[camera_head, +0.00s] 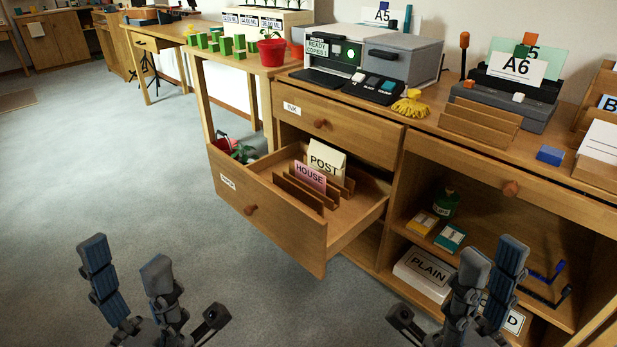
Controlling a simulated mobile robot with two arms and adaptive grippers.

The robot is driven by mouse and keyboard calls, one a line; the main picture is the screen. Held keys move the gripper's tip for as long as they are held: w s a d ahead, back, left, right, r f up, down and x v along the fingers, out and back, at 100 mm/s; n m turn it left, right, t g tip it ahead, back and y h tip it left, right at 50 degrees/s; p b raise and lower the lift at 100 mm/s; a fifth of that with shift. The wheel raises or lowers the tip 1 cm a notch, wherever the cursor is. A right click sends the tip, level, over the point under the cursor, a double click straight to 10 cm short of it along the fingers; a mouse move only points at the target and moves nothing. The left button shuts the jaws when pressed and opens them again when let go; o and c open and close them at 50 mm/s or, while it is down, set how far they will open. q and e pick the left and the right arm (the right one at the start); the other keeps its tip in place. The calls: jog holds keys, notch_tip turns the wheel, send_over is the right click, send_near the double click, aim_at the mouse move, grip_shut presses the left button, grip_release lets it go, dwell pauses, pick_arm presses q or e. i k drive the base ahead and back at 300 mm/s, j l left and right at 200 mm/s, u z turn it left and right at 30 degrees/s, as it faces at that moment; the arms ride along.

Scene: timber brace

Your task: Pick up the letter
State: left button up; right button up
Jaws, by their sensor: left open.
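Two upright papers stand in slots of a wooden rack inside the open lower drawer (262,213). One is a cream paper marked POST (326,158), behind; the other is a pink paper marked HOUSE (310,177), in front. I cannot tell which of them is the letter. My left gripper (125,262) is open and empty, low over the floor at the lower left, apart from the drawer. My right gripper (490,265) is at the lower right in front of the open shelves; nothing shows held in it, and its fingers overlap in this view.
The closed INK drawer (340,122) is above the open one. A copier (378,58), a yellow brush (411,105) and a paper tray marked A6 (510,90) stand on the top. Shelves at right hold a PLAIN box (424,274). The floor (90,180) at left is clear.

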aim_at(311, 177)
jog(key=z, duration=1.55)
jog(key=u, duration=1.55)
jog(key=i+l+z, duration=0.1)
jog(key=i, duration=0.55)
jog(key=i+l+z, duration=0.15)
jog(key=i, duration=0.5)
jog(key=l, duration=0.1)
